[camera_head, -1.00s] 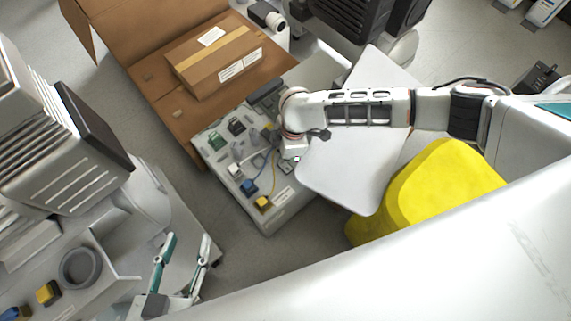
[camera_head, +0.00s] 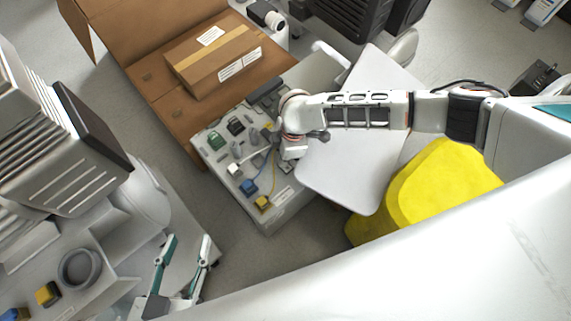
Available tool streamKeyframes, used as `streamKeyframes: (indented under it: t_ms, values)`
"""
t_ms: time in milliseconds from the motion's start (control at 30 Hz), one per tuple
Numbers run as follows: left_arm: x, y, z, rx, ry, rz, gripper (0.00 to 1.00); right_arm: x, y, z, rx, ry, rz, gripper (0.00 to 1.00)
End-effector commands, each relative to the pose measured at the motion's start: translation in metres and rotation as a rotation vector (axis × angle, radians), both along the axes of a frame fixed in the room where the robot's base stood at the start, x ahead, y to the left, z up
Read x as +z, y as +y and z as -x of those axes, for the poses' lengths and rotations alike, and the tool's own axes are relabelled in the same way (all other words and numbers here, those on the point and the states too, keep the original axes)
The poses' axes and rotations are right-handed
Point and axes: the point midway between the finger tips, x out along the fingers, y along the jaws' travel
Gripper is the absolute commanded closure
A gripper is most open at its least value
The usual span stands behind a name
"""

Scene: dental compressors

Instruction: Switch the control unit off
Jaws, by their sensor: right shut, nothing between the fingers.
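The control unit (camera_head: 278,212) is a light grey box with a panel of switches, coloured plugs and small cables on top, near the middle of the head view. My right gripper (camera_head: 274,138) is over the right part of this panel, at the end of the arm from the right. It is shut and empty; its wrist hides most of it and part of the panel. I cannot tell whether it touches a switch, nor the power switch's position. My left gripper (camera_head: 187,243) is at the lower left with its two teal fingers spread, empty and away from the control unit.
A cardboard box (camera_head: 213,58) lies on a larger brown carton (camera_head: 150,85) behind the control unit. A white board (camera_head: 345,170) and a yellow object (camera_head: 440,190) lie to its right. Grey machinery (camera_head: 70,170) stands at the left. Floor shows between.

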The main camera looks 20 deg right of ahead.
Motion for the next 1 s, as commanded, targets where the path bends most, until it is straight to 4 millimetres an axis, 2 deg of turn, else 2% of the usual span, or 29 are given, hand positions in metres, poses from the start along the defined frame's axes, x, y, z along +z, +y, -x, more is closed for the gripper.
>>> streamKeyframes:
  t_ms: [100, 1000]
  values:
    - [0.012, 0.000, -0.006, 0.001, -0.024, 0.000, 0.60, 0.011, 0.000, -0.003, 0.000, -0.007, 0.000, 1.00]
    - [0.072, 0.000, -0.031, 0.001, -0.138, -0.001, 0.60, 0.055, 0.000, -0.004, 0.000, -0.008, 0.000, 1.00]
